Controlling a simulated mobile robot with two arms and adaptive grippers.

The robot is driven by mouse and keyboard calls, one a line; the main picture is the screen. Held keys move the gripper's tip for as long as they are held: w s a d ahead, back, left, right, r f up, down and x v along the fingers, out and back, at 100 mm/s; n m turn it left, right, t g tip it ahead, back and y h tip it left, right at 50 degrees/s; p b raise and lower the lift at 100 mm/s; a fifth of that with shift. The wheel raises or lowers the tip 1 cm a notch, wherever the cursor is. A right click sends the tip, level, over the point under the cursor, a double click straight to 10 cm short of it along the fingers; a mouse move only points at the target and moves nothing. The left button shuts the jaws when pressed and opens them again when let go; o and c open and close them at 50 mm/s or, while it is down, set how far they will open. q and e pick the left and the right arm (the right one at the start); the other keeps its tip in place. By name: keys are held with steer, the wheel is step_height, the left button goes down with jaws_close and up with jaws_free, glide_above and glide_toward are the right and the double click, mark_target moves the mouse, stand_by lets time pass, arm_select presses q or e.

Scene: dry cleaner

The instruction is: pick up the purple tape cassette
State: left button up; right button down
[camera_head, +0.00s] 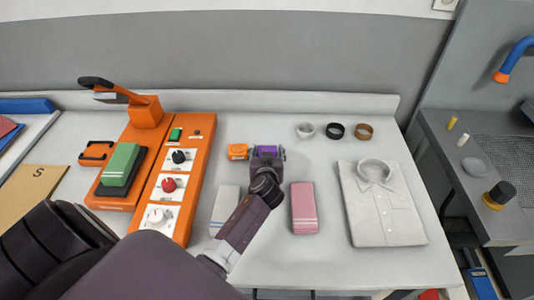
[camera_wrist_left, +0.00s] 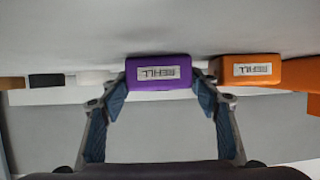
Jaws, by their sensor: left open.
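The purple tape cassette (camera_head: 265,149) lies on the white worktop, partly hidden by my left gripper (camera_head: 268,154) in the head view. In the left wrist view, the purple cassette (camera_wrist_left: 158,72) shows its "REFILL" label upside down. My left gripper (camera_wrist_left: 160,88) is open, with one finger on either side of the cassette. I cannot tell whether the fingers touch it. My right gripper is not in view.
An orange cassette (camera_head: 237,151) lies just left of the purple one, close to my gripper. Tape rolls (camera_head: 336,131) lie to the right. A pink folded cloth (camera_head: 304,207) and a folded shirt (camera_head: 400,218) lie nearer. An orange press (camera_head: 180,190) stands left.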

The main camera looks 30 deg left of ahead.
arm_select(q)
steer(key=c, duration=0.9)
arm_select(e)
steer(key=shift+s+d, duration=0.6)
arm_select(q)
steer(key=shift+r, duration=0.2)
steer(key=shift+c, duration=0.2)
